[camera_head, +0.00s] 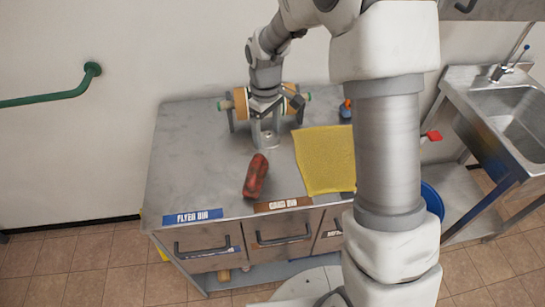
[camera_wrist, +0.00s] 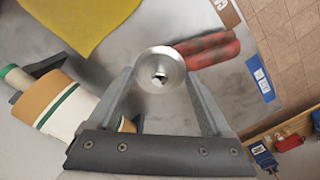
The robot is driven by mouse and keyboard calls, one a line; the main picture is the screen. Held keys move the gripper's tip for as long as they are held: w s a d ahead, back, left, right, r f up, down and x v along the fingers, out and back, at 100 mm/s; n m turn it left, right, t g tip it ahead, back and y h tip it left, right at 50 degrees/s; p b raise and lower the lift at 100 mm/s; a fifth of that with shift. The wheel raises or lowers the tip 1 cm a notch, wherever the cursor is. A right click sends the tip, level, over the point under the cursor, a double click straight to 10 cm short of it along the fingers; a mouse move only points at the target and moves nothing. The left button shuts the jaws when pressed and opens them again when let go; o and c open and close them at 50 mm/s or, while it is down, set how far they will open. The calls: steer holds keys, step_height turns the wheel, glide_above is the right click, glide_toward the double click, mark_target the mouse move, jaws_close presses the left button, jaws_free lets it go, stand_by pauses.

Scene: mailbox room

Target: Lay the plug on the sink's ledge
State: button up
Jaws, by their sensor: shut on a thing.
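The plug (camera_head: 265,141) is a round, silvery metal piece with a hole in its middle. My gripper (camera_head: 265,122) points down over the grey counter and is shut on it. In the wrist view the plug (camera_wrist: 160,68) sits between the two fingertips, its round face towards the camera. I cannot tell whether it touches the counter. The steel sink (camera_head: 460,108) stands at the right of the head view, apart from the counter, with a tap at its back. Its ledge is the flat metal rim around the basin, and the part in view is bare.
The counter (camera_head: 185,150) holds a red plaid roll (camera_head: 256,176), a yellow cloth (camera_head: 325,160), a large roll on a stand (camera_head: 240,103) behind my gripper, and a small blue-and-orange item (camera_head: 346,109). A red handle (camera_head: 432,136) and blue bucket (camera_head: 433,200) are between counter and sink.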

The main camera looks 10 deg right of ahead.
steer(key=w+a+n, duration=0.1)
steer(key=a+n, duration=0.2)
steer(key=a, duration=0.1)
glide_above(224, 186)
step_height(224, 186, down, 6)
steer(key=shift+f, duration=0.15)
steer(key=shift+f+p, duration=0.3)
steer(key=shift+f, duration=1.65)
steer(key=shift+f, duration=0.15)
steer(key=o, duration=1.1)
steer(key=shift+o, duration=0.2)
step_height(224, 186, up, 12)
steer(key=shift+r, duration=0.2)
